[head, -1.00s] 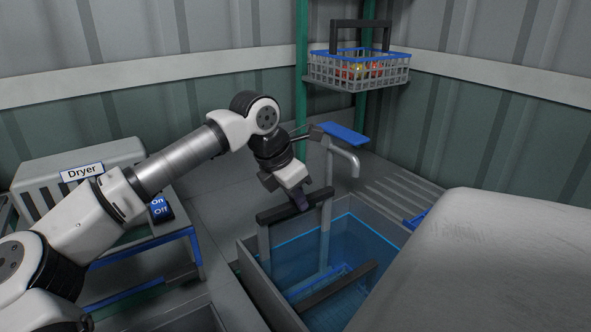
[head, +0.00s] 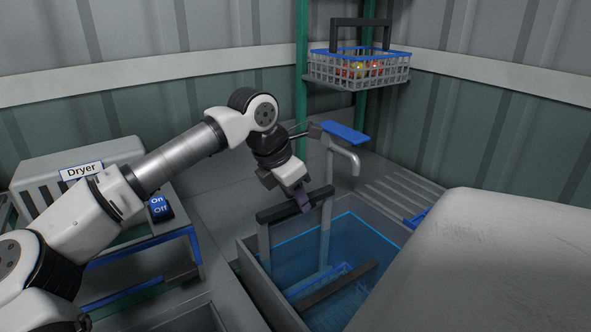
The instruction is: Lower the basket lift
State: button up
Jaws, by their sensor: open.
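A grey basket with a blue rim (head: 330,78) and a tall dark handle hangs high between green posts (head: 301,110) at the back. It holds several red and yellow tomatoes (head: 358,70). In the water tank (head: 262,278) below, an upright frame carries a dark crossbar (head: 275,210), and a blue-rimmed basket (head: 318,280) shows under the water. My gripper (head: 304,205) is open, pointing down at the right part of the crossbar. I cannot tell whether its fingers straddle or touch the bar; they are partly hidden.
A grey tap (head: 345,152) with a blue lever plate (head: 345,133) stands behind the tank. A dryer (head: 70,180) with an On/Off switch (head: 159,209) is at the left. A large pale rounded body (head: 480,260) blocks the right front. A ridged draining surface (head: 400,195) lies right of the tap.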

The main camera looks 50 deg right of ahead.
jog(key=v, duration=1.3)
jog(key=shift+b, duration=0.4)
jog(key=shift+s+a+f, duration=0.1)
jog(key=shift+s, duration=0.05)
